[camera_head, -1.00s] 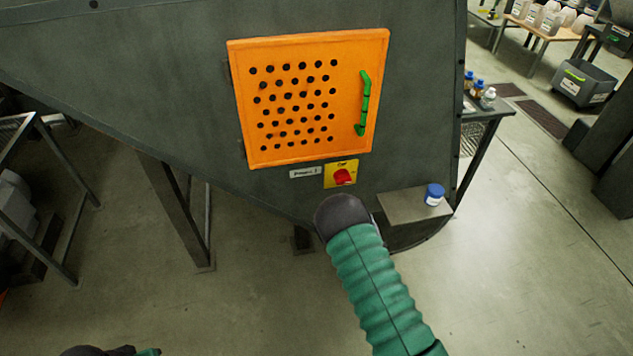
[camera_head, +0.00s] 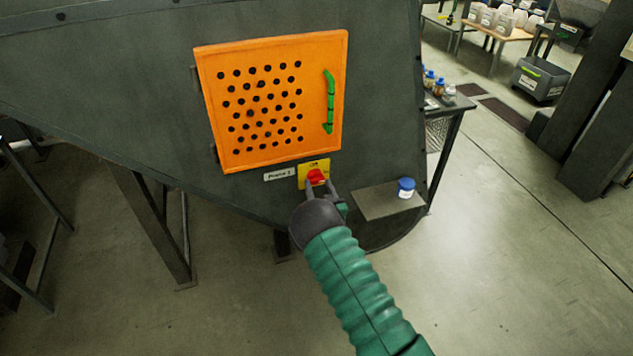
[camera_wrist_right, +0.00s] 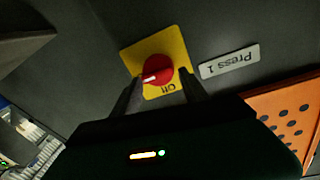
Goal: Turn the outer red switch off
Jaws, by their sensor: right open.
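The red switch (camera_head: 315,177) is a rotary knob on a yellow plate (camera_head: 322,166), below the orange perforated door on the dark machine. My right gripper (camera_head: 322,187) is open just in front of the switch. In the right wrist view its two fingers (camera_wrist_right: 160,92) stand apart on either side of the knob's near edge. I cannot tell whether they touch it. My left gripper is out of view.
The orange door (camera_head: 272,100) has a green handle (camera_head: 329,102). A "Press 1" label (camera_head: 280,174) sits left of the plate. A small grey shelf (camera_head: 375,203) with a blue-lidded jar (camera_head: 406,188) juts out at the right, close to my right forearm.

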